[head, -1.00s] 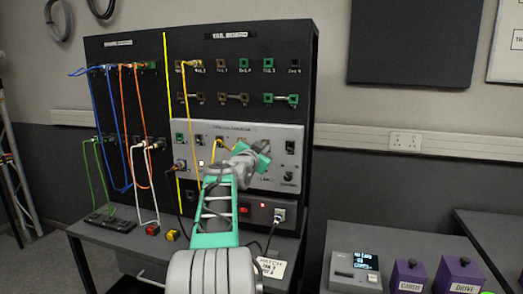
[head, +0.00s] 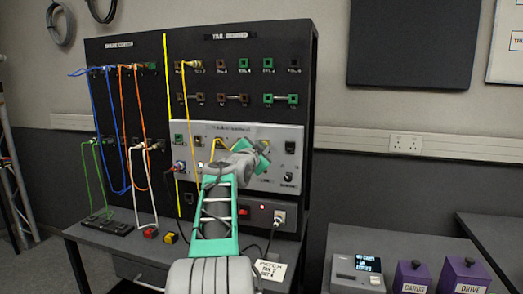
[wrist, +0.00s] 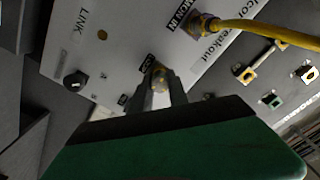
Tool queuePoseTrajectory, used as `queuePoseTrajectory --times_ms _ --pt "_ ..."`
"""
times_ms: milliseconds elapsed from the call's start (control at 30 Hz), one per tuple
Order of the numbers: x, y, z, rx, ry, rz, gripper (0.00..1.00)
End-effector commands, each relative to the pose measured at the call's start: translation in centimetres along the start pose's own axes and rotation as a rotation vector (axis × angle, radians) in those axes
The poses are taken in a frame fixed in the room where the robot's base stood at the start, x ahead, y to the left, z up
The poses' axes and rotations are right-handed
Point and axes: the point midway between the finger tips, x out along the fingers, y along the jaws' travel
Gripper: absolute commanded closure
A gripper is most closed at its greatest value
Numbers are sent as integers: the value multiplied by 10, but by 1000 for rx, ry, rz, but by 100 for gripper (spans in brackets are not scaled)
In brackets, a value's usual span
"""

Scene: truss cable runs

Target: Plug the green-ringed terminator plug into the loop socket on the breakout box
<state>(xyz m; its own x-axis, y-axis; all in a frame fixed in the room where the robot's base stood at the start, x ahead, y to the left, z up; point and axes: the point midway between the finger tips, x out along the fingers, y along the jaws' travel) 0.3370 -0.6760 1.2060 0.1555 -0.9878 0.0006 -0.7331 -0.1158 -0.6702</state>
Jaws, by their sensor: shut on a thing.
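The breakout box (head: 284,135) is the pale grey panel low on the right half of the dark board. My gripper (wrist: 160,88) is at its face, with its fingers shut on a small yellowish plug end (wrist: 158,70). I take this as the terminator plug, but no green ring shows. The fingers hide most of it. The plug end is at or against the panel below a small black label. The loop socket is not clearly visible behind it, so I cannot tell whether the plug is seated. In the head view my arm hides the fingertips.
A yellow cable (wrist: 265,32) ends in a socket close beside the plug. A black knob (wrist: 75,80) stands out from the panel. Several coloured cables hang on the board's left half. A grey readout unit (head: 355,270) and purple boxes stand at lower right.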

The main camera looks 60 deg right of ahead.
Motion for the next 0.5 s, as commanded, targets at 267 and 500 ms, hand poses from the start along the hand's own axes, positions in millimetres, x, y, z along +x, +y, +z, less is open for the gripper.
queuePoseTrajectory --times_ms 267,500 --pt "0 0 0 46 4 -4 100" --pt "1 0 0 157 4 -5 100"
